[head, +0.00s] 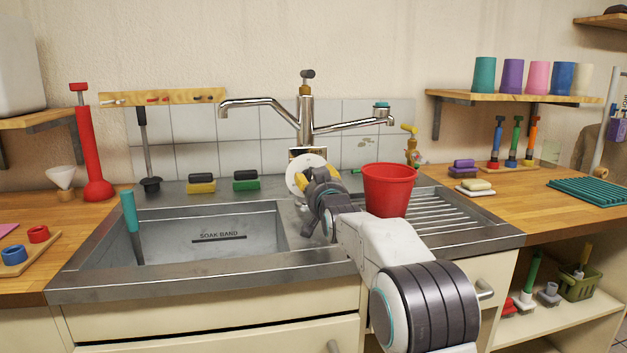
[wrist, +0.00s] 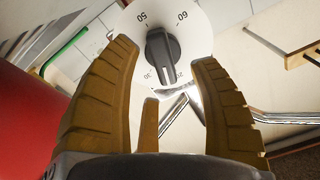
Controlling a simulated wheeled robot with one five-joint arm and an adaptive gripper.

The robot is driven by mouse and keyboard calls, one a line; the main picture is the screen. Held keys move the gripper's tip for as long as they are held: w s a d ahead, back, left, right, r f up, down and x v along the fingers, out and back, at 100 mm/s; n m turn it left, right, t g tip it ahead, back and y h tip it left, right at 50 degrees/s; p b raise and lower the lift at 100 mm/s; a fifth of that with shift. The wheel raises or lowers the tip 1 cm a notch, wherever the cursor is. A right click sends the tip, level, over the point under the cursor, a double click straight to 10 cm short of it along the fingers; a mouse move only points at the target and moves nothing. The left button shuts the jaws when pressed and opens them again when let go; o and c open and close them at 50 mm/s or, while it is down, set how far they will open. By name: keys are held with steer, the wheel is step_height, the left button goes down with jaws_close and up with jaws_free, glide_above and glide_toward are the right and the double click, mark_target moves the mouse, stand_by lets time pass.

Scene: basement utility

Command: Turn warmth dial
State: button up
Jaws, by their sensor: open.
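The warmth dial is a white disc (head: 299,171) at the base of the tap in the head view, partly hidden behind my gripper (head: 318,184). In the wrist view the dial's white plate (wrist: 190,22) shows the numbers 60, 50, 30 and 20. Its dark grey knob (wrist: 161,55) stands at the plate's centre, with a pale line on its lower part. My gripper (wrist: 165,53) is open, with one brown-yellow finger on each side of the knob. Gaps show between the knob and both fingers. Contact is not visible.
A red bucket (head: 388,190) stands close to the right of my gripper, on the drainer (head: 440,213). The chrome tap (head: 305,120) rises behind the dial. Two sponges or brushes (head: 201,184) lie to the left. The sink basin (head: 200,240) is open at the left.

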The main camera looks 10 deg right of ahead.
steer(key=shift+w, duration=1.6)
steer(key=shift+o, duration=0.2)
steer(key=shift+r, duration=0.1)
steer(key=c, duration=1.1)
